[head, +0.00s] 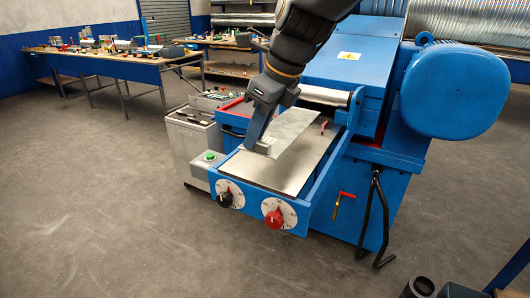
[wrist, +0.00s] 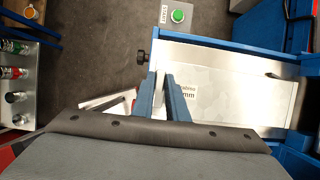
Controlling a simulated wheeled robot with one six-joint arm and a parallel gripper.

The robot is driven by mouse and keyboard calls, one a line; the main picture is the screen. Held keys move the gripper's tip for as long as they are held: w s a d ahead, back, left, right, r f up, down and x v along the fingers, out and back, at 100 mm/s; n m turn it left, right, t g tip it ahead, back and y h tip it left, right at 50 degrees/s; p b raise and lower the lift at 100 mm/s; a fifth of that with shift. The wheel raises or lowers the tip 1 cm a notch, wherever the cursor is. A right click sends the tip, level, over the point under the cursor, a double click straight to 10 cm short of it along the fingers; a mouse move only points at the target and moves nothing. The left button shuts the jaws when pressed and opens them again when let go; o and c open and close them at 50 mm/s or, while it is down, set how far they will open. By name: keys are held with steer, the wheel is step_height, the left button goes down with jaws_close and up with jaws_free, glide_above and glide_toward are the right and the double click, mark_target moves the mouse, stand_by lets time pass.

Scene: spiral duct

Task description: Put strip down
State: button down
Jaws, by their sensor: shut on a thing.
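The strip (head: 289,129) is a thin, mottled silver-grey metal sheet. In the head view it lies over the flat metal table (head: 262,172) of the blue machine, with its far end toward the roller. In the wrist view the strip (wrist: 240,98) stretches to the right from my fingers and carries a small white printed label. My gripper (head: 262,148) points down and is shut on the strip's near left end; the wrist view also shows the fingers (wrist: 162,90) closed there. I cannot tell whether the strip touches the table or hangs slightly above it.
The blue machine has a roller (head: 325,96) behind the table and a large round housing (head: 455,90) at right. Black and red dials (head: 273,217) sit on its front edge. A grey cabinet (head: 196,145) stands at left. Workbenches stand farther back; the floor at left is clear.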

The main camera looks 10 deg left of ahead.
mark_target(258, 152)
steer(key=f, duration=0.3)
steer(key=shift+s+a, duration=0.1)
steer(key=shift+a, duration=0.15)
steer(key=shift+f+p, duration=0.35)
steer(key=shift+f, duration=1.55)
steer(key=c, duration=1.7)
jaws_free()
steer(key=shift+c, duration=0.2)
steer(key=b+v, duration=0.1)
steer(key=v, duration=1.1)
steer(key=shift+d, duration=0.15)
